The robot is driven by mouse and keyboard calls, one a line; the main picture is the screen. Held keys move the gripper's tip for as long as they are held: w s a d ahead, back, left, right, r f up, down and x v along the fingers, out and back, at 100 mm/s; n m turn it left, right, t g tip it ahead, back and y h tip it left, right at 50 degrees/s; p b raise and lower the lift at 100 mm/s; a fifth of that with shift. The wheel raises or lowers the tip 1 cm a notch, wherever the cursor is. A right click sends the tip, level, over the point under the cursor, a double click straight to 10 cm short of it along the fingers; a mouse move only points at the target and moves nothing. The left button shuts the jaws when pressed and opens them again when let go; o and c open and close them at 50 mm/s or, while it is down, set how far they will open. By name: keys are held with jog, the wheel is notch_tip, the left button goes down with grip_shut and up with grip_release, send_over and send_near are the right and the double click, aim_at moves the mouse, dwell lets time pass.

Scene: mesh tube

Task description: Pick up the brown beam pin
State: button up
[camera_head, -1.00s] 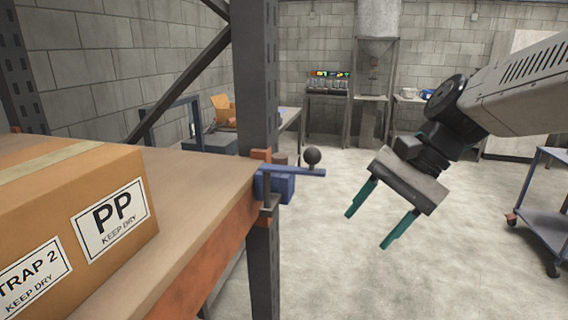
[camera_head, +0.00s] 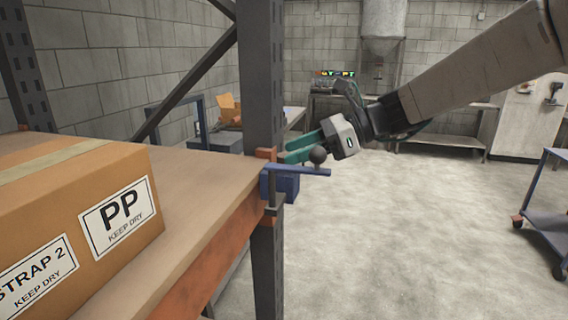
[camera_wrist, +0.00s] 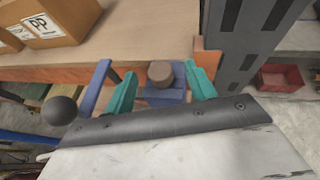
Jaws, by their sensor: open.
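The brown beam pin (camera_wrist: 160,73) is a short round brown piece with a flat end, seen in the wrist view. It sits over a blue block (camera_wrist: 164,95) beside the shelf's front edge. My gripper (camera_wrist: 159,69) is open, with one teal finger on each side of the pin and visible gaps between. In the head view my gripper (camera_head: 286,151) is beside the dark upright post, and the pin cannot be made out there. The blue block (camera_head: 284,186) shows below the fingers.
A blue bar (camera_head: 305,172) with a dark ball (camera_head: 318,155) sticks out just in front of my fingers. The dark post (camera_head: 262,80) and orange shelf beam (camera_head: 215,250) are close. A cardboard box (camera_head: 60,175) stands on the shelf.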

jog(key=shift+a+f, duration=0.2)
jog(key=shift+a, duration=0.15)
jog(key=c, duration=1)
jog(key=shift+c, duration=0.2)
